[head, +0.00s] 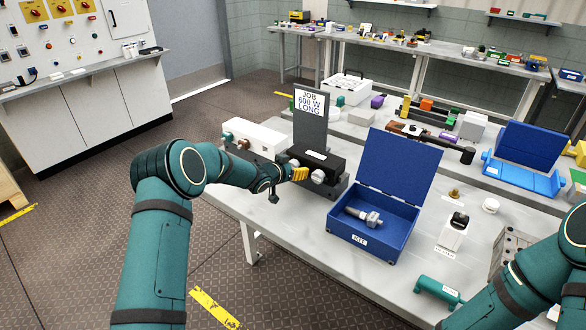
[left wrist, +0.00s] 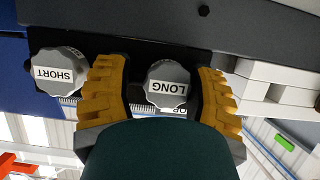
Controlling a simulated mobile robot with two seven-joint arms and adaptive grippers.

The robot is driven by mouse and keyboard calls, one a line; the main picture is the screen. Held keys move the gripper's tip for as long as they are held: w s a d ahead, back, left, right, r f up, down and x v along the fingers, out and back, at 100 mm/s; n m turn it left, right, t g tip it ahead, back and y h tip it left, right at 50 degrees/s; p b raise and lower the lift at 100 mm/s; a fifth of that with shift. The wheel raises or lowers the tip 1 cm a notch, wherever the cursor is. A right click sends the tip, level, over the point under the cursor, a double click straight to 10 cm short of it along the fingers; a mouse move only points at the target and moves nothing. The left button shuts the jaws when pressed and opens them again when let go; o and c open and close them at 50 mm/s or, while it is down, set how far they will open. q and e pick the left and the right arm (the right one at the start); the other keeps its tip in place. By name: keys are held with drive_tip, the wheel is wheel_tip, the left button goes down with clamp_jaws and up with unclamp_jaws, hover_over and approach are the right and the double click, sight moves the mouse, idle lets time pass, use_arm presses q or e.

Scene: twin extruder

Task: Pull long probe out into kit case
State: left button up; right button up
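A black probe holder (head: 320,165) stands on the table under a sign reading "JOB 600 W LONG" (head: 310,103). In the left wrist view, the grey LONG knob (left wrist: 168,84) sits between the yellow fingers of my left gripper (left wrist: 165,95), with a small gap on each side. The SHORT knob (left wrist: 58,72) is just outside one finger; it also shows in the head view (head: 317,177). The long probe's shaft is hidden. The blue kit case (head: 345,235) is open to the right, with a silver bolt-like part (head: 365,216) inside. My right gripper is out of view.
A white box (head: 255,138) stands left of the holder. My right arm shows at the lower right. The table's front left is clear.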

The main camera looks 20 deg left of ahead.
use_arm(q)
drive_tip(key=shift+o, duration=1.2)
drive_tip(key=shift+a, duration=0.3)
drive_tip(key=shift+a+r, duration=0.1)
drive_tip(key=c, duration=0.3)
drive_tip(key=shift+a, duration=0.1)
drive_tip(key=shift+s+a, duration=0.25)
drive_tip(key=shift+s, duration=0.2)
drive_tip(key=shift+c, duration=0.2)
drive_tip(key=shift+s+a+b, duration=0.2)
drive_tip(key=shift+s+b, duration=0.1)
drive_tip(key=shift+s, duration=0.05)
clamp_jaws()
drive_tip(key=shift+s+f, duration=0.2)
drive_tip(key=shift+s, duration=0.05)
drive_tip(key=shift+s+a+b, duration=0.2)
drive_tip(key=shift+s+b, duration=0.2)
drive_tip(key=shift+s, duration=0.9)
drive_tip(key=shift+s+a, duration=0.3)
drive_tip(key=shift+s, duration=0.55)
drive_tip(key=shift+s+a, duration=0.3)
drive_tip(key=shift+s, duration=0.55)
